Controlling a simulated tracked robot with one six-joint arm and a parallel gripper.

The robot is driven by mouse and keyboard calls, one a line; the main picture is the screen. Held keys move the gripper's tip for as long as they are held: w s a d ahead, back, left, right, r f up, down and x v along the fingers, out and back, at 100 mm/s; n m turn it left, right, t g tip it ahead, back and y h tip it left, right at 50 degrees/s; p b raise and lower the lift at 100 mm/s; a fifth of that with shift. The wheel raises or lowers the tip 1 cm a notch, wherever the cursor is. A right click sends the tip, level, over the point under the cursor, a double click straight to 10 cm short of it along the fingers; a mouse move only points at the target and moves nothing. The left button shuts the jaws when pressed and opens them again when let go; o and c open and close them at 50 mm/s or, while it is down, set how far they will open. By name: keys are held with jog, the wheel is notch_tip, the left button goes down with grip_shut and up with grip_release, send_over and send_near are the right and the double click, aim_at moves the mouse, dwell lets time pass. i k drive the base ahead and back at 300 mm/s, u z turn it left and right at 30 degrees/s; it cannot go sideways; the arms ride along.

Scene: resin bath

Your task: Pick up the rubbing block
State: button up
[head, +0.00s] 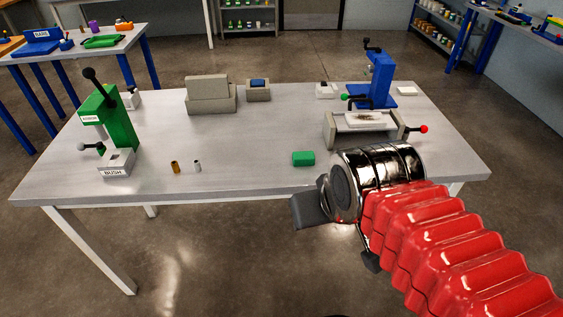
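A small green block (303,158) lies on the light grey table (235,150), near the front edge and right of the middle. It looks like the rubbing block, though no label shows. My gripper (336,236) is in front of the table's front edge, below and slightly right of the green block in the picture. Its two dark fingers are spread apart with nothing visible between them. It is not touching the block.
A grey fixture with a white top (365,120) and red-knobbed lever stands right of the block, before a blue press (381,80). A green press (118,118) stands left. Small brown (175,167) and silver (197,166) cylinders stand near the front. The table's middle is clear.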

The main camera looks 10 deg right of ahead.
aim_at(304, 157)
jog(key=u, duration=0.65)
jog(key=i, duration=1)
jog(key=u, duration=0.05)
